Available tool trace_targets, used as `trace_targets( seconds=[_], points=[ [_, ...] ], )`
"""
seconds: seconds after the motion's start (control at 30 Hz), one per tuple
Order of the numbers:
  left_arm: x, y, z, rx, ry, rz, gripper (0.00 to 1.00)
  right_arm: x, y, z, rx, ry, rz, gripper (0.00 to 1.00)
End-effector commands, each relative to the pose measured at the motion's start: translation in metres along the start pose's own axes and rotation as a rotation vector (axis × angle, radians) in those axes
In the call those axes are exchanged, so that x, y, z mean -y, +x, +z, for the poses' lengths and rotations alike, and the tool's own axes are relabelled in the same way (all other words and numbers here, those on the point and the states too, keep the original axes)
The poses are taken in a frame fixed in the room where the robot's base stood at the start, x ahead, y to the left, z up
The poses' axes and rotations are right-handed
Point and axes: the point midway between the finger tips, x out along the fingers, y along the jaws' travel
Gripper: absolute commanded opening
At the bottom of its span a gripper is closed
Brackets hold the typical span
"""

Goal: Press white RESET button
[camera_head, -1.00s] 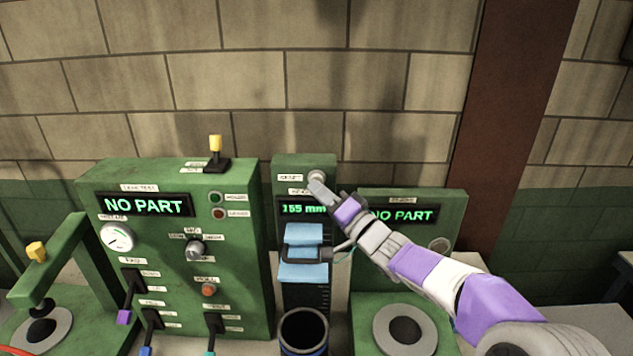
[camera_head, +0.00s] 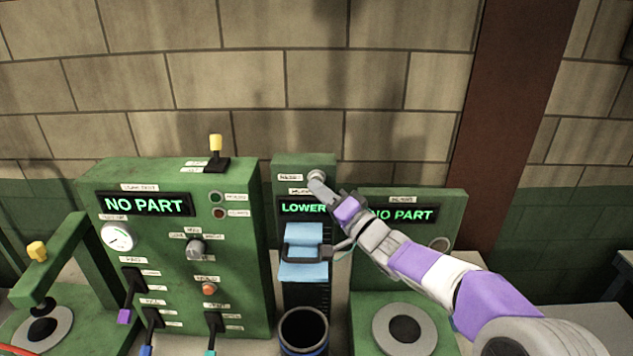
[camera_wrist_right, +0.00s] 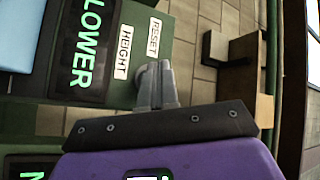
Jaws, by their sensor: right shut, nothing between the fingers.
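The white RESET button (camera_head: 317,175) sits at the top right of the narrow green height station (camera_head: 300,163), beside its small label. In the wrist view the RESET label (camera_wrist_right: 154,37) shows beside my right gripper (camera_wrist_right: 154,80), and the button is mostly hidden behind the fingertips. My right gripper (camera_head: 315,187) is shut and empty, its tips at the button; I cannot tell how far the button is pushed in. The station's display (camera_head: 304,208) reads LOWER in green. My left gripper is not in view.
A larger green panel (camera_head: 240,260) with a NO PART display, knobs and levers stands to the left. Another NO PART station (camera_head: 455,205) stands right, behind my right arm. A light blue block (camera_head: 303,270) and a dark cup (camera_head: 304,330) are below the display.

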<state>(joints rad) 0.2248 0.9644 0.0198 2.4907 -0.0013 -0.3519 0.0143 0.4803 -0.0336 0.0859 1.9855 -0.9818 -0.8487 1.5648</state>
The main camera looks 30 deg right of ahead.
Motion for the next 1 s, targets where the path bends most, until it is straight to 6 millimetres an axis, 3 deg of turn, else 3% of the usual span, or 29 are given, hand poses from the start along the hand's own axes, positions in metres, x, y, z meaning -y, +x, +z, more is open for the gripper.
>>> trace_targets(
  seconds=[0.57, 1.0],
  points=[
    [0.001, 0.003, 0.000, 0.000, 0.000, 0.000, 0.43, 0.006, -0.009, 0.007, 0.000, 0.000, 0.000, 0.00],
    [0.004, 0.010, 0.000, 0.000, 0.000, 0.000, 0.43, 0.028, -0.038, 0.028, 0.000, 0.000, -0.001, 0.00]
  ],
)
